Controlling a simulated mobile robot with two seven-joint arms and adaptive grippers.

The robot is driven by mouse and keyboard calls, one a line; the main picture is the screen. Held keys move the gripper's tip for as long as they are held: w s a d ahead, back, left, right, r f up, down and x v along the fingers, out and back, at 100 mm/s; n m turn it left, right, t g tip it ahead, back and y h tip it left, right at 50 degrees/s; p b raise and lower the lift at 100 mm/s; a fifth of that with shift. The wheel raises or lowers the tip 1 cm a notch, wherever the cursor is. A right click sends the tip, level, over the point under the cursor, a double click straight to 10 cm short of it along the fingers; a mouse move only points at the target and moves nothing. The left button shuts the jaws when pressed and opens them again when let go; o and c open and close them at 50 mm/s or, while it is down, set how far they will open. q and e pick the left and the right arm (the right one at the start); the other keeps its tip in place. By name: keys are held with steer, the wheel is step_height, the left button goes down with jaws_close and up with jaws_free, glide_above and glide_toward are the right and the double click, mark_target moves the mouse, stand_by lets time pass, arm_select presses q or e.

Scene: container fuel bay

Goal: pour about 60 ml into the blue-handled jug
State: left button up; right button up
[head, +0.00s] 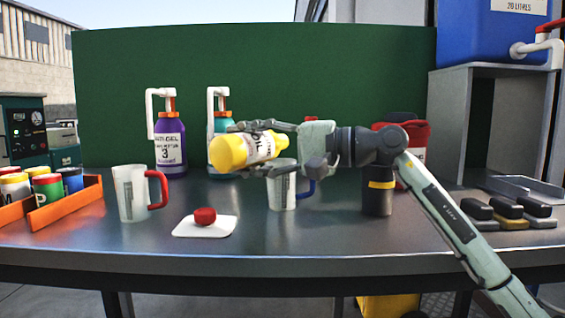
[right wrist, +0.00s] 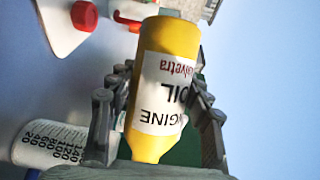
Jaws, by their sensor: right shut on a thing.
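My right gripper (head: 300,150) is shut on a yellow engine oil bottle (head: 228,152), held nearly level above the table. In the right wrist view the bottle (right wrist: 160,55) lies between the fingers (right wrist: 155,100), its narrower end toward my palm. The blue-handled jug (head: 282,194) stands upright below and behind the gripper, its rim partly hidden. A jug with a printed scale (right wrist: 50,145) shows at the lower left of the wrist view. No stream is visible, and the liquid level in the jug cannot be told. My left gripper is not in view.
A red-handled jug (head: 131,195) stands at the left. A red cap (head: 204,216) lies on a white mat (head: 200,230). Purple (head: 170,145) and teal pump bottles stand behind. An orange tray (head: 65,210) holds several cans. A black container (head: 377,200) stands right of the jug.

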steer(key=shift+r, duration=0.1)
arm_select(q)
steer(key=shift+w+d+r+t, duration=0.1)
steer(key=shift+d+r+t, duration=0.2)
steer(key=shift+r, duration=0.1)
arm_select(e)
steer(key=shift+r+m, duration=0.15)
steer(key=shift+m, duration=0.15)
steer(key=shift+s+a+r, duration=0.1)
steer(key=shift+s+a, duration=0.05)
steer(key=shift+s, duration=0.05)
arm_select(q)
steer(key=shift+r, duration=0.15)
arm_select(e)
steer(key=shift+r+m+y, duration=0.3)
steer(key=shift+r+m, duration=0.1)
steer(key=shift+m, duration=0.1)
stand_by(1.6)
